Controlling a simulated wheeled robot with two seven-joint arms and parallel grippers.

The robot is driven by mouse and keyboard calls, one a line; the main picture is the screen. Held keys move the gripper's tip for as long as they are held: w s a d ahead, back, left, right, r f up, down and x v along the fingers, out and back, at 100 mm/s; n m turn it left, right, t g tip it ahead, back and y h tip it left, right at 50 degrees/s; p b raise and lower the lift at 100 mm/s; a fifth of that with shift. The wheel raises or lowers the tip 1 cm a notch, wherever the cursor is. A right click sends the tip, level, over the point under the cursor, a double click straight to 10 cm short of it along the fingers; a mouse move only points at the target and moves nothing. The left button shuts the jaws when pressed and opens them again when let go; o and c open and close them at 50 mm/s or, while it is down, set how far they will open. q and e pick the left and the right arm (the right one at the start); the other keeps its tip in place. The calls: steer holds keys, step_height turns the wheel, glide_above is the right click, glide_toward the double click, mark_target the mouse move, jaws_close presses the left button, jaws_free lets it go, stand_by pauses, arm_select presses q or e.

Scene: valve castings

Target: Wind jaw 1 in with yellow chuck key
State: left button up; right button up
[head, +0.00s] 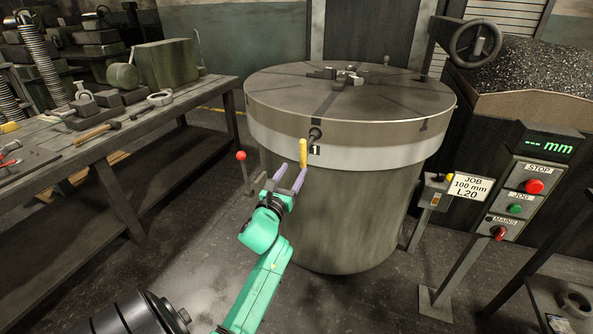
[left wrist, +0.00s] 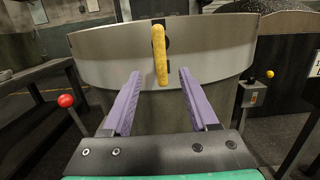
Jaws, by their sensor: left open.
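The yellow chuck key (head: 303,152) sits at the side socket by the number 1 label (head: 315,150) on the big round chuck table (head: 370,105). Its yellow handle (left wrist: 159,54) hangs roughly upright. My left gripper (head: 291,173) is open, just in front of and slightly below the handle. In the left wrist view the handle's lower end shows between the two purple fingers (left wrist: 160,76), with gaps on both sides; I cannot tell whether it is within their reach. The jaws (head: 345,75) are clustered near the table's centre; which is jaw 1 is unclear.
A red-knobbed lever (head: 241,156) stands left of the chuck. A workbench (head: 60,150) with tools is at left.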

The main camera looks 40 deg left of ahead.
mark_target(302, 157)
arm_select(q)
steer(key=b+x, duration=0.3)
steer(key=x, duration=0.5)
steer(key=shift+w+a+f, duration=0.1)
steer(key=shift+w+f, duration=0.05)
steer(key=shift+f, duration=0.05)
steer(key=shift+w+a, duration=0.1)
steer(key=shift+w, duration=0.15)
steer(key=shift+w+r, duration=0.15)
steer(key=shift+r, duration=0.05)
jaws_close()
arm_select(e)
steer(key=f, duration=0.1)
steer(key=w+f, duration=0.1)
steer(key=f, duration=0.1)
steer(key=shift+a, duration=0.1)
stand_by(0.3)
